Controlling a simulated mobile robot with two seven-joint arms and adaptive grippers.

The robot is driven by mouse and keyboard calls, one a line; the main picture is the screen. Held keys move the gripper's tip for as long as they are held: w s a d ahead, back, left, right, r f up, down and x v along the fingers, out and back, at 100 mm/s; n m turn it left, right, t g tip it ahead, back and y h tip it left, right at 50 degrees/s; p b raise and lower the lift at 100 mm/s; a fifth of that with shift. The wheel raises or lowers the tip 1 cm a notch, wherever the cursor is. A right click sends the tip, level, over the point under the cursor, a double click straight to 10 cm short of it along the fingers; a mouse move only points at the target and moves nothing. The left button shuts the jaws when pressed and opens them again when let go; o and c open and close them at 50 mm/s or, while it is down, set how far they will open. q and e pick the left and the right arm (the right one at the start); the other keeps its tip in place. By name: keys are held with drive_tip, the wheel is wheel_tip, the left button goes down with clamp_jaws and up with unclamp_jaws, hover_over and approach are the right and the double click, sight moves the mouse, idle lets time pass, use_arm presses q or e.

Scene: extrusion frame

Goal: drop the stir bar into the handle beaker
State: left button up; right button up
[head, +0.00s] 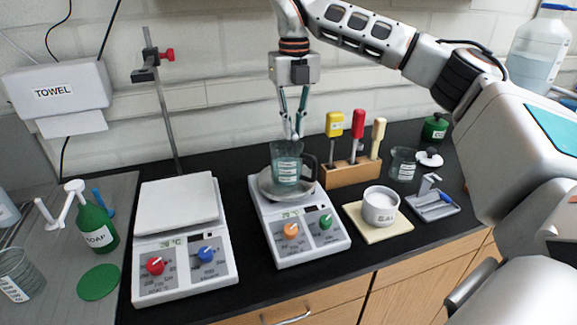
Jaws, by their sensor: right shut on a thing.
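The handle beaker (285,170) is clear with a greenish tint, white markings and a dark handle on its right. It stands upright on the round grey top of the middle hotplate (305,240). My right gripper (295,136) points straight down just above the beaker's mouth. Its fingers are shut on the stir bar, which is tiny and pale at the fingertips and mostly hidden. My left gripper is not in view.
A second hotplate (185,270) with a square white top stands left. A wooden rack (345,173) with coloured-handled tools is close behind right. A white crucible (381,206) sits on a pale tile. A green soap bottle (95,227) and a clamp stand (163,100) are farther left.

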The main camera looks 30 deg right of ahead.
drive_tip(key=shift+f, duration=0.7)
drive_tip(key=o, duration=0.9)
